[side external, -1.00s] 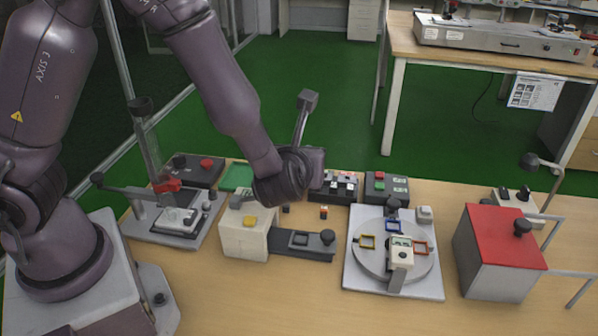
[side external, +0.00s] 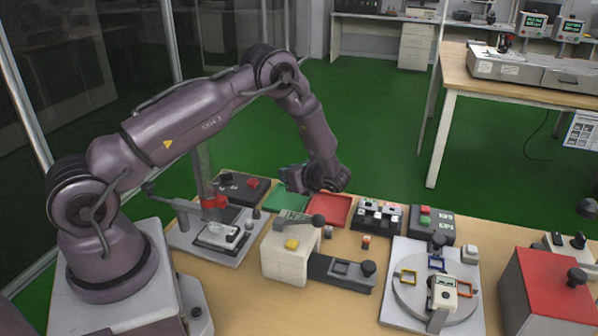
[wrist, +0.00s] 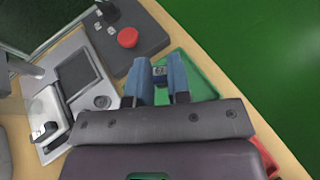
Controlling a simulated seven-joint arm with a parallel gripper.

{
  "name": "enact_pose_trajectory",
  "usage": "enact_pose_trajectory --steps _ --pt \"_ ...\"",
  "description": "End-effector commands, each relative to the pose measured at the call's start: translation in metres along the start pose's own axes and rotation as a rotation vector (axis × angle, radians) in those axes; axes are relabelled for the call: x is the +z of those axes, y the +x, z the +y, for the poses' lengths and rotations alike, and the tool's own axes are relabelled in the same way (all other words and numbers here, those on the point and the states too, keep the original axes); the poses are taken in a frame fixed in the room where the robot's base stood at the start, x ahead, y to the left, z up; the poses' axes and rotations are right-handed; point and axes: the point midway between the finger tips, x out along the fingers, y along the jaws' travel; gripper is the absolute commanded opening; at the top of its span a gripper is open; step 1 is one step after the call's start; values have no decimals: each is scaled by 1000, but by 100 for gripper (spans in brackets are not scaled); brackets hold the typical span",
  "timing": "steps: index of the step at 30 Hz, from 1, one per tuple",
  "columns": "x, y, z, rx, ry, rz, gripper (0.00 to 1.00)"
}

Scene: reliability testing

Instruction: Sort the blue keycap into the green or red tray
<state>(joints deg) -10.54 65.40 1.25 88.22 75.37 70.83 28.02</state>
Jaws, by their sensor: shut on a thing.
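My gripper (wrist: 160,75) has two blue fingers and is shut on the small blue keycap (wrist: 159,71), which shows a pale marking on its dark blue face. In the wrist view the keycap is over the green tray (wrist: 204,84); whether it touches the tray I cannot tell. In the side view my gripper (side external: 293,178) is by the green tray (side external: 284,205), and the keycap cannot be made out. The red tray (side external: 328,210) lies just right of the green one, partly behind my wrist. A corner of the red tray (wrist: 268,152) shows at lower right in the wrist view.
A dark box with a red button (wrist: 127,37) stands left of the green tray. A turntable (side external: 408,284) and a red-topped box (side external: 556,280) are further right.

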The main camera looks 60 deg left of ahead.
Motion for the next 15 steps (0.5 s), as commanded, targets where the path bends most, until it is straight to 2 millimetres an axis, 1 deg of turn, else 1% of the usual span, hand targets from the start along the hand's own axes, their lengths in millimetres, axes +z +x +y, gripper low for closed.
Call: enact_pose_trajectory --steps 9,15 --pt "-24 10 0 -1 2 0 0" --pt "-34 13 0 -3 2 1 0"
